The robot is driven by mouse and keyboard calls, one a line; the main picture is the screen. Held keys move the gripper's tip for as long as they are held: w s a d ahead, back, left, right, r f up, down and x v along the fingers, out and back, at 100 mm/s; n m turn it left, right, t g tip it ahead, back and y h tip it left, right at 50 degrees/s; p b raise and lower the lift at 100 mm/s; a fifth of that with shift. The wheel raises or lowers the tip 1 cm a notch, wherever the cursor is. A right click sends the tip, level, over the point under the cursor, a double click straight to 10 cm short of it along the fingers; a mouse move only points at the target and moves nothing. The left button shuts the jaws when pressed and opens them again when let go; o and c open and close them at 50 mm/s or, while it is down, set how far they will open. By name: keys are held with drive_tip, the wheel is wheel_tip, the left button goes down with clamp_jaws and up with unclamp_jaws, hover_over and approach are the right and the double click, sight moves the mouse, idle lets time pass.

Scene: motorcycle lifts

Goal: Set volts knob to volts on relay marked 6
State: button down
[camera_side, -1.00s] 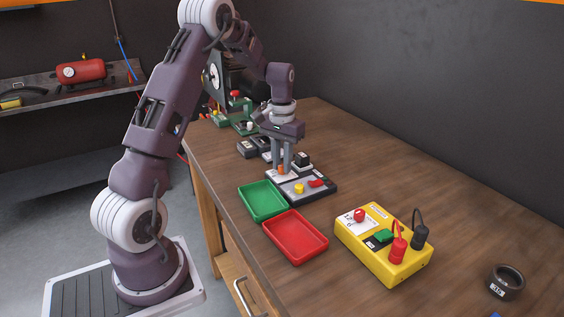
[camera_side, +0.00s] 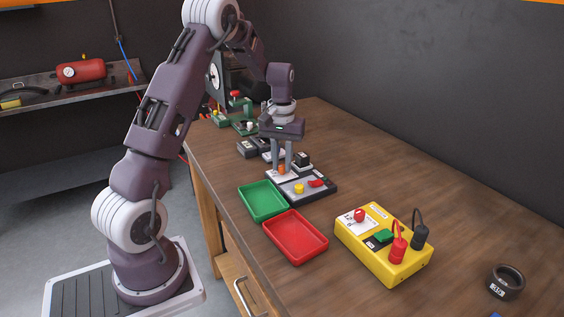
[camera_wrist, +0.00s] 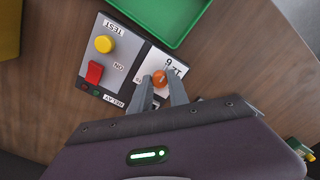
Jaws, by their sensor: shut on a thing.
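My gripper (camera_side: 282,168) points straight down over the relay tester (camera_side: 318,192), a dark board with light panels. It is shut on the orange volts knob (camera_side: 282,170); the wrist view shows the knob (camera_wrist: 159,78) between the fingertips (camera_wrist: 162,79). Upside-down marks that look like 6 and 12 lie beside the knob in the wrist view; another mark is partly hidden by a finger. I cannot tell which mark the knob points to. A black relay (camera_side: 303,159) stands at the tester's back right; its marking is not readable.
The tester also has a yellow button (camera_wrist: 104,44) and a red switch (camera_wrist: 94,72). Green (camera_side: 263,201) and red (camera_side: 296,237) trays lie in front. A yellow meter box (camera_side: 384,246) with leads stands at right. Dark boxes (camera_side: 247,149) lie behind the gripper.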

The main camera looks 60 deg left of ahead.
sight(282, 166)
drive_tip(key=c, duration=1.3)
unclamp_jaws()
drive_tip(key=shift+o, duration=0.2)
wheel_tip(282, 166, up, 7)
drive_tip(key=shift+r, duration=0.1)
drive_tip(key=shift+d, duration=0.1)
drive_tip(key=s+d+r+m+t, duration=0.2)
drive_tip(key=s+d+r, duration=0.35)
drive_tip(key=d, duration=0.35)
drive_tip(key=s+d+r+m+t, duration=0.1)
drive_tip(key=s+d+r+m, duration=0.2)
drive_tip(key=s+d+r, duration=0.4)
drive_tip(key=s+d+f+m+t, duration=0.2)
drive_tip(key=s+d+f+m, duration=0.1)
drive_tip(key=s+d, duration=0.5)
drive_tip(key=s+m, duration=0.1)
drive_tip(key=s, duration=0.1)
drive_tip(key=shift+s+d+f+t, duration=0.15)
drive_tip(key=shift+s+d+t, duration=0.15)
